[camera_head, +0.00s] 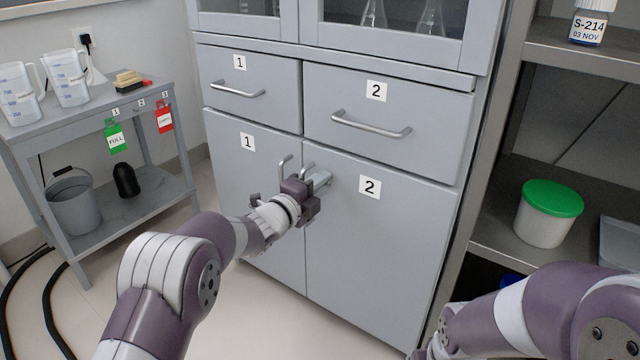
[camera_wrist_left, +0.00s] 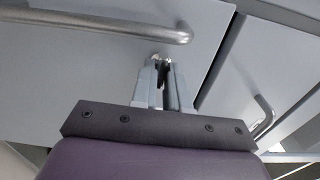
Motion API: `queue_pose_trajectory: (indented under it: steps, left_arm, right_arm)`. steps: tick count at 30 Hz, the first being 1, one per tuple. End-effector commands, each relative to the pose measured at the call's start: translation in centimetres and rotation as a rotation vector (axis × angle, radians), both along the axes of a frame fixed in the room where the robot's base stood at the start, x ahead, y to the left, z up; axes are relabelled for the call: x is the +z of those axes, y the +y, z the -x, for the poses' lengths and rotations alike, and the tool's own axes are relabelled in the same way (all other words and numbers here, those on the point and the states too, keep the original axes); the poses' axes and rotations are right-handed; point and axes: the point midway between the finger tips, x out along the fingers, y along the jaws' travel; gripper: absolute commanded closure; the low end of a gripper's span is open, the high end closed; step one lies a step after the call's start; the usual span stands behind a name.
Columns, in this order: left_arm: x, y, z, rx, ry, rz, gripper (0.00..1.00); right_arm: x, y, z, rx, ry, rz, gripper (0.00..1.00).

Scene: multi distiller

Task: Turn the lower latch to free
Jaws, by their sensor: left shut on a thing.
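My left gripper (camera_head: 322,181) is at the lower cabinet doors, near the seam between door 1 (camera_head: 250,175) and door 2 (camera_head: 385,240). In the left wrist view its two grey fingers (camera_wrist_left: 163,85) are closed around a small dark piece (camera_wrist_left: 162,73) against the door face, which looks like the latch. The gripper hides most of the latch in the head view, so its angle cannot be read. Both doors look closed. My right arm shows at the lower right of the head view, but its gripper is out of frame.
Vertical door handles (camera_head: 285,165) stand close beside the left gripper. Drawers 1 (camera_head: 245,85) and 2 (camera_head: 385,120) above are closed. A grey trolley (camera_head: 60,135) with jugs stands left. Shelves at right hold a green-lidded tub (camera_head: 545,228). The floor before the cabinet is clear.

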Motion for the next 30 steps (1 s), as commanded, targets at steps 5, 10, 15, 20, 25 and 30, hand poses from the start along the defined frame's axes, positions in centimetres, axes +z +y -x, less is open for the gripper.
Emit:
queue_pose_trajectory:
  steps: [5, 10, 15, 20, 25, 30]
  left_arm:
    - [-0.1, 0.0, 0.0, 0.000, 0.001, 0.000, 0.64]
    - [0.0, 0.0, 0.0, 0.000, 0.001, 0.000, 0.64]
    - [0.6, 1.2, 1.5, 0.002, 0.002, 0.001, 0.64]
    - [0.8, 3.8, 5.1, 0.003, 0.004, 0.001, 0.64]
    - [0.5, 6.2, 8.5, 0.002, 0.004, 0.001, 0.64]
    - [0.1, 7.4, 10.1, 0.001, 0.003, 0.000, 0.64]
  right_arm:
    - [0.0, 0.0, 0.0, 0.000, 0.000, 0.000, 0.57]
    - [0.0, 0.0, 0.0, 0.000, 0.000, 0.000, 0.57]
    - [1.5, 0.0, 0.0, 0.000, 0.000, 0.000, 0.57]
    - [3.9, 0.0, 0.0, 0.000, 0.000, 0.000, 0.57]
    - [5.6, 0.0, 0.0, 0.000, 0.000, 0.000, 0.57]
    - [6.1, 0.0, 0.0, 0.000, 0.000, 0.000, 0.57]
